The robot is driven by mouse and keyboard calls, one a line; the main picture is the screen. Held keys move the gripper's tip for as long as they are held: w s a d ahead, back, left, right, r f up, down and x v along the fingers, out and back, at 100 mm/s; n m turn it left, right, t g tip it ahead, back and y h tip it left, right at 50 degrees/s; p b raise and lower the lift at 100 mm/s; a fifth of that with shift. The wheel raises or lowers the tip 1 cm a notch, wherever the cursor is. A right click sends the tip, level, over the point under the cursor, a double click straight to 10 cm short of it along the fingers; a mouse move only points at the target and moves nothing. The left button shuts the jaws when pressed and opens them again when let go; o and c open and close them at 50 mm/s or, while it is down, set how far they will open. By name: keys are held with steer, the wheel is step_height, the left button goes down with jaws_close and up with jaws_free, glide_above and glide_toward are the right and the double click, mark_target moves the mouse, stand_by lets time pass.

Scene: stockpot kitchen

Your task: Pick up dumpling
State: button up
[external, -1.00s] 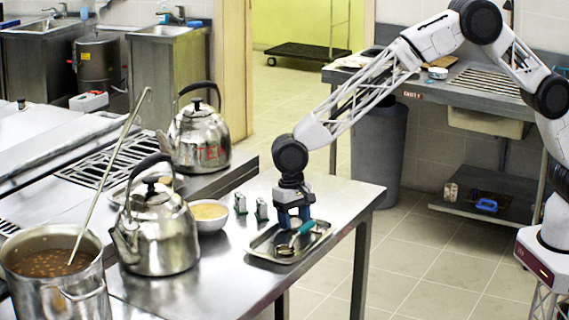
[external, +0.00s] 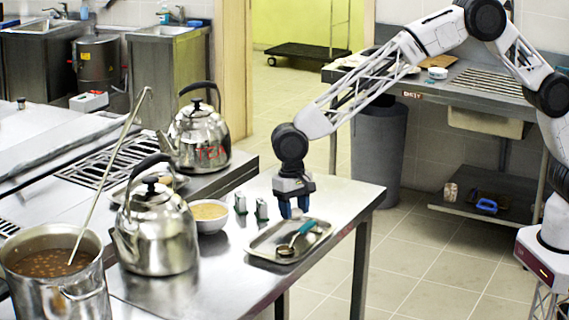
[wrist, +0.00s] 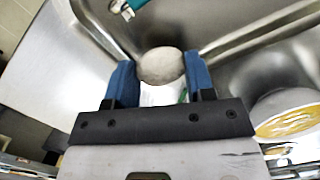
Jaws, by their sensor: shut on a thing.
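My gripper (external: 293,214) is above the metal tray (external: 262,240) near the counter's right end, fingers pointing down. In the wrist view, its two blue fingers (wrist: 161,72) are shut on a rounded, pale grey-beige lump, the dumpling (wrist: 161,65). The dumpling is too small and too covered by the fingers to make out in the external view.
A bowl of yellowish food (external: 209,211), two small green-and-white items (external: 261,209), two steel kettles (external: 155,235) and a stockpot (external: 50,265) with a long ladle handle stand left of the tray. The counter's right edge is close to the tray.

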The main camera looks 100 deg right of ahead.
steer(key=s+a+r, duration=0.1)
steer(key=s+r, duration=0.1)
steer(key=s, duration=1.4)
steer(key=shift+w, duration=0.1)
stand_by(0.5)
steer(key=w+d+r, duration=0.2)
steer(key=w, duration=1.1)
steer(key=w+d+r, duration=0.2)
steer(key=w+d, duration=0.1)
steer(key=w, duration=0.9)
steer(key=w+d+r, duration=0.2)
steer(key=w+d, duration=0.1)
steer(key=w, duration=1)
steer(key=shift+w, duration=0.3)
steer(key=shift+r, duration=0.1)
steer(key=shift+f, duration=3)
